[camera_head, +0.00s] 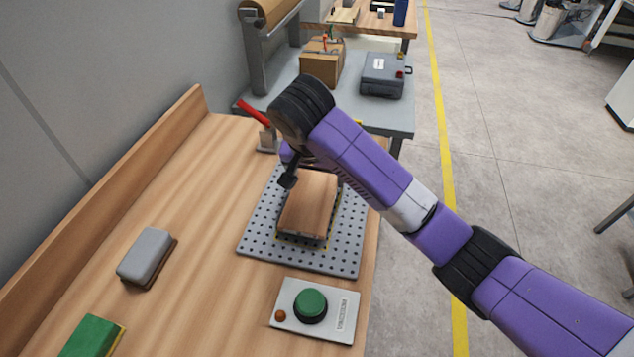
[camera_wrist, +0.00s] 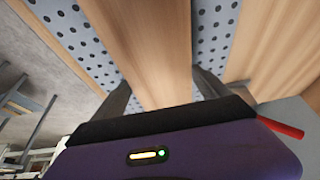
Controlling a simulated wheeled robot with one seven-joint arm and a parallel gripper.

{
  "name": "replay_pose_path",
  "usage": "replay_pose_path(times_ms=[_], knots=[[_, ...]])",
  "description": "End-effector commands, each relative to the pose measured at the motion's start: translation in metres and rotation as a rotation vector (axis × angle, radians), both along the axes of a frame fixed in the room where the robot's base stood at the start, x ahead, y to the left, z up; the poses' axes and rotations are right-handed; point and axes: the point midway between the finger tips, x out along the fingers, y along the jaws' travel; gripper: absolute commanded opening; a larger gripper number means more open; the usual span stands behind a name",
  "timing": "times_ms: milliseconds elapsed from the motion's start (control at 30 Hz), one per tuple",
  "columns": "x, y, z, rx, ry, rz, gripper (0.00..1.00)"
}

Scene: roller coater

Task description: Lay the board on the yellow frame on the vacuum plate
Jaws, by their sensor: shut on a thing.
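The board (camera_head: 309,201) is a flat brown wooden piece over the middle of the grey perforated vacuum plate (camera_head: 262,230). In the wrist view the board (camera_wrist: 150,50) runs between the two fingers of my gripper (camera_wrist: 162,92), with the vacuum plate (camera_wrist: 75,32) on both sides.
A panel with a green button (camera_head: 310,305) lies in front of the plate. A grey block (camera_head: 147,254) and a green block (camera_head: 92,338) lie on the left. A red lever (camera_head: 253,112) stands behind the plate. The bench between them is clear.

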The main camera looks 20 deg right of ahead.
Motion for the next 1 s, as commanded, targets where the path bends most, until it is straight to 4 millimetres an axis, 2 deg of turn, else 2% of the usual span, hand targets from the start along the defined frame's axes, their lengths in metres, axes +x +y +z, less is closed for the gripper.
replay_pose_path(times_ms=[133,467,500,533,567,833,1000], knots=[[0.000,-0.001,-0.015,0.000,-0.001,-0.002,0.22],[0.000,0.000,-0.018,0.000,-0.003,-0.001,0.22],[0.000,0.000,-0.018,0.000,-0.001,-0.002,0.90],[0.000,0.000,-0.018,-0.001,-0.002,-0.001,0.96],[0.000,0.000,-0.018,0.000,-0.001,-0.001,1.00],[0.000,-0.001,-0.016,-0.001,-0.002,-0.001,1.00],[-0.004,0.004,-0.002,0.001,-0.003,0.001,1.00]])
